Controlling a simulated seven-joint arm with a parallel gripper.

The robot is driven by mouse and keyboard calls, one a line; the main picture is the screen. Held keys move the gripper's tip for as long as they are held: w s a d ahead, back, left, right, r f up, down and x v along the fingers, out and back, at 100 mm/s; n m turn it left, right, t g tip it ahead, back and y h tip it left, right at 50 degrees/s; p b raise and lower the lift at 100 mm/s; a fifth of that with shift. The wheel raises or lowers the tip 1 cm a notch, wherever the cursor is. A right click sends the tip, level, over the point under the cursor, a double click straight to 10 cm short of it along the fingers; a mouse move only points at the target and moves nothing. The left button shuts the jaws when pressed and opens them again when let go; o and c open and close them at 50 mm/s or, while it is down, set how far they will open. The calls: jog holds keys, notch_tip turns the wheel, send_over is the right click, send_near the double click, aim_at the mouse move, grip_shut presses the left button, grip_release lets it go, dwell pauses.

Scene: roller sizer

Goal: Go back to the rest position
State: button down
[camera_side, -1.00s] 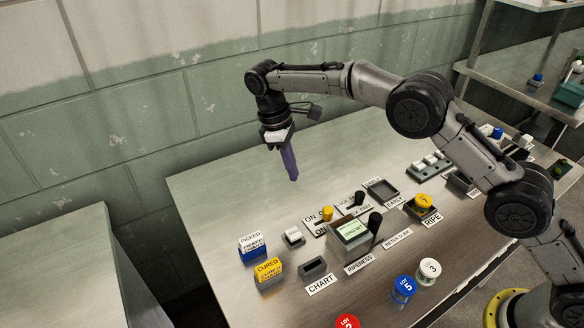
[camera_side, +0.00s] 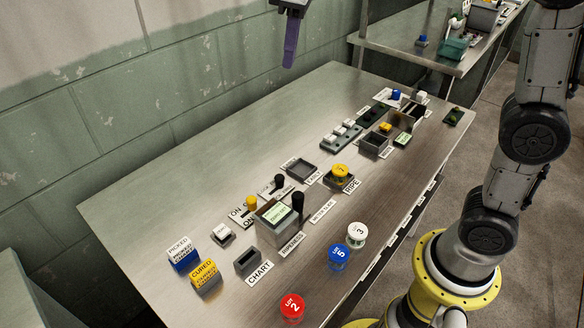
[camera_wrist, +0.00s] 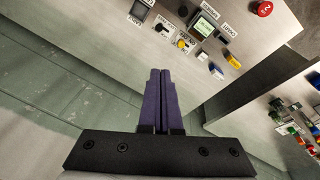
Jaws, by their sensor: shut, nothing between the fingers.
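My gripper (camera_side: 290,52) hangs high at the top of the side view, above the far edge of the steel table (camera_side: 150,215). Its purple fingers are together with nothing between them, and they point down. In the wrist view my gripper (camera_wrist: 160,75) shows the two purple fingers side by side, with the table and its devices beyond. It is well clear of everything on the table. The upper part of my arm runs out of the side view at the top.
On the table stand a meter box (camera_side: 276,222), a blue PICKED block (camera_side: 182,254), a yellow CURED block (camera_side: 204,276), a CHART holder (camera_side: 247,262), and red (camera_side: 292,306), blue (camera_side: 338,257) and white (camera_side: 357,235) lots. The table's far left is bare. A shelf (camera_side: 400,50) stands behind.

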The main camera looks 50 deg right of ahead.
jog(key=s+d+m+t, duration=0.2)
jog(key=s+d+m, duration=0.15)
jog(key=s, duration=1.25)
jog(key=s+d+f+m+t, duration=0.1)
jog(key=s+f+m, duration=0.1)
jog(key=s+f, duration=0.5)
notch_tip(320, 180, down, 4)
jog(key=shift+f, duration=0.15)
jog(key=shift+d, duration=0.1)
